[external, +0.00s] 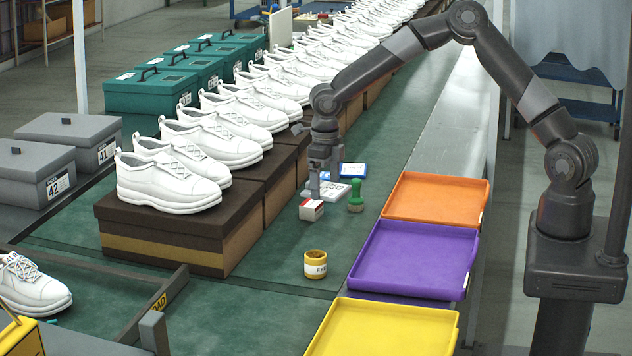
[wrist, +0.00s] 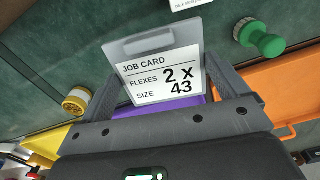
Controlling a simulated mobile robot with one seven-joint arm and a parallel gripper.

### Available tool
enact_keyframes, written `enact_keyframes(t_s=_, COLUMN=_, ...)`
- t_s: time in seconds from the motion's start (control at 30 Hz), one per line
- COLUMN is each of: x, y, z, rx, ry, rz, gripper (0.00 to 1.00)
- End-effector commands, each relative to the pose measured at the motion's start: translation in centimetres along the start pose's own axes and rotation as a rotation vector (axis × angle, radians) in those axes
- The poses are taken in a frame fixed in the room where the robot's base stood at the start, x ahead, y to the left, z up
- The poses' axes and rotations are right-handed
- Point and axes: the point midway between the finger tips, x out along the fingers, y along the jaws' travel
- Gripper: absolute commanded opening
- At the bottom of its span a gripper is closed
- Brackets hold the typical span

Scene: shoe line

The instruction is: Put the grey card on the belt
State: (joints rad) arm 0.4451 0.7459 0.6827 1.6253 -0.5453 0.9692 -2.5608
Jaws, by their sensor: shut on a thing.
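The grey card (wrist: 160,72) is a job card with a grey frame and a white face reading "FLEXES 2 x, SIZE 43". My gripper (wrist: 168,88) is shut on it, with one finger at each side edge. In the external view, my gripper (external: 322,180) points down over the green belt (external: 385,160), and the card (external: 335,191) shows small and pale at its fingers. I cannot tell whether the card touches the belt.
A green-handled tool (external: 355,196), a small red-and-white box (external: 311,210), a blue-and-white item (external: 353,170) and a yellow jar (external: 316,264) stand nearby. Orange (external: 435,198), purple (external: 410,258) and yellow (external: 385,328) trays line the right. White shoes on brown boxes (external: 165,235) line the left.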

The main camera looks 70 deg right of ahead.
Motion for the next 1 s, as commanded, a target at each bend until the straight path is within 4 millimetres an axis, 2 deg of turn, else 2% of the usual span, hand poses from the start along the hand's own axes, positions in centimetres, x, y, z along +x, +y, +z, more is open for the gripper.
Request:
enact_keyframes(t_s=0.1, x=-0.7, y=-1.0, z=-0.2, rx=0.001, ry=-0.001, rz=-0.001, gripper=0.70)
enact_keyframes(t_s=0.27, x=-0.9, y=-1.4, z=-0.3, rx=-0.001, ry=0.000, rz=0.000, gripper=0.70)
enact_keyframes(t_s=0.37, x=-0.9, y=-0.7, z=-0.2, rx=-0.005, ry=0.000, rz=0.000, gripper=0.70)
enact_keyframes(t_s=0.47, x=-0.9, y=1.1, z=0.2, rx=-0.013, ry=0.000, rz=0.001, gripper=0.70)
enact_keyframes(t_s=0.57, x=-0.9, y=4.2, z=0.7, rx=-0.025, ry=0.000, rz=0.004, gripper=0.70)
enact_keyframes(t_s=0.73, x=-1.0, y=10.8, z=1.2, rx=-0.050, ry=0.000, rz=0.005, gripper=0.70)
enact_keyframes(t_s=1.0, x=-1.0, y=21.7, z=0.1, rx=-0.092, ry=0.002, rz=0.005, gripper=0.70)
